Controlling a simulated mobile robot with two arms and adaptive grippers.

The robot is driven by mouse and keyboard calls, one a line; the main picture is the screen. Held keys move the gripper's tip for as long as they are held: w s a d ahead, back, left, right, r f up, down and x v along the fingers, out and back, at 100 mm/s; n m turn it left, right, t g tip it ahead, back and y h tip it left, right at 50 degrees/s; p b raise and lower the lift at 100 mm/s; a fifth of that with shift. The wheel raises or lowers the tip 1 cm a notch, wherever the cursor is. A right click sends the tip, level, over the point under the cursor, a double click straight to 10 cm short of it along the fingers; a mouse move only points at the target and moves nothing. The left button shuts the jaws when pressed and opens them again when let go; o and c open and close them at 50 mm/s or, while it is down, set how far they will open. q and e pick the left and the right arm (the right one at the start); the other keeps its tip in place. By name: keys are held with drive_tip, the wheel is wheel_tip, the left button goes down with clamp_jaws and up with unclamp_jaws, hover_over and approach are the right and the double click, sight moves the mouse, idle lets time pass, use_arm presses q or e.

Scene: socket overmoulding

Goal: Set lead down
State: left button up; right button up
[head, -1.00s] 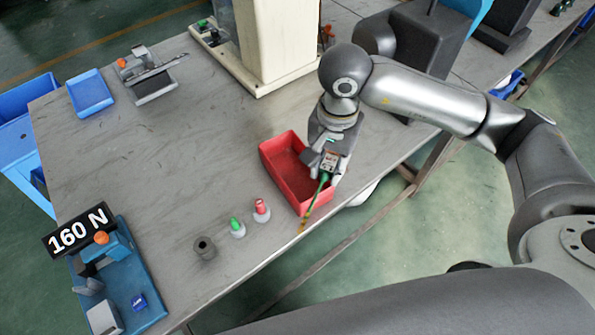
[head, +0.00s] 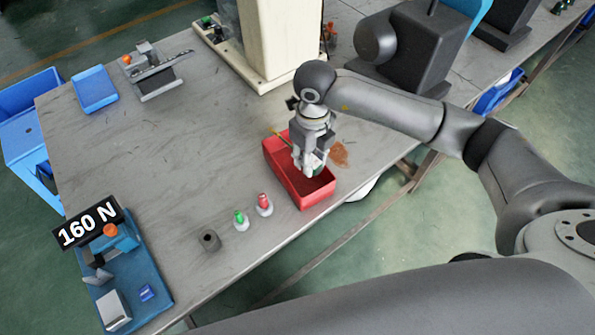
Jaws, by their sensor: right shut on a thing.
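My right gripper (head: 307,168) points down over the red bin (head: 318,201), its fingertips at or just inside the opening. It is shut on the lead, of which a bit of green (head: 319,169) shows at the fingers. A thin yellowish end (head: 279,135), probably of the lead, sticks out past the bin's far left rim. The middle of the lead is hidden behind the gripper. I cannot tell whether the lead touches the bin. My left gripper is not in view.
Left of the bin stand a red-topped piece (head: 264,204), a green-topped piece (head: 240,220) and a dark grey socket (head: 209,240). A blue fixture (head: 137,281) with a "160 N" sign (head: 88,222) is at front left. A blue tray (head: 95,89) lies far left. The table's middle is clear.

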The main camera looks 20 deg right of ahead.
sight(307, 187)
drive_tip(key=shift+w+f+m, duration=0.15)
drive_tip(key=shift+f+m, duration=0.1)
drive_tip(key=shift+m, duration=0.65)
drive_tip(key=shift+f+m, duration=0.25)
drive_tip(key=shift+m, duration=0.05)
wheel_tip(307, 187, down, 9)
drive_tip(key=shift+f+p, duration=0.1)
drive_tip(key=shift+p, duration=0.95)
drive_tip(key=shift+f, duration=0.2)
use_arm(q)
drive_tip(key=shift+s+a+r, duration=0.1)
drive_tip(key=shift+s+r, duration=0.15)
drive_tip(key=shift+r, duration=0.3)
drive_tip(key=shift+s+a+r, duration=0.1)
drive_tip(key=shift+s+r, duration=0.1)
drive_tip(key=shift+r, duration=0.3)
use_arm(e)
drive_tip(key=shift+f, duration=0.25)
drive_tip(key=o, duration=1)
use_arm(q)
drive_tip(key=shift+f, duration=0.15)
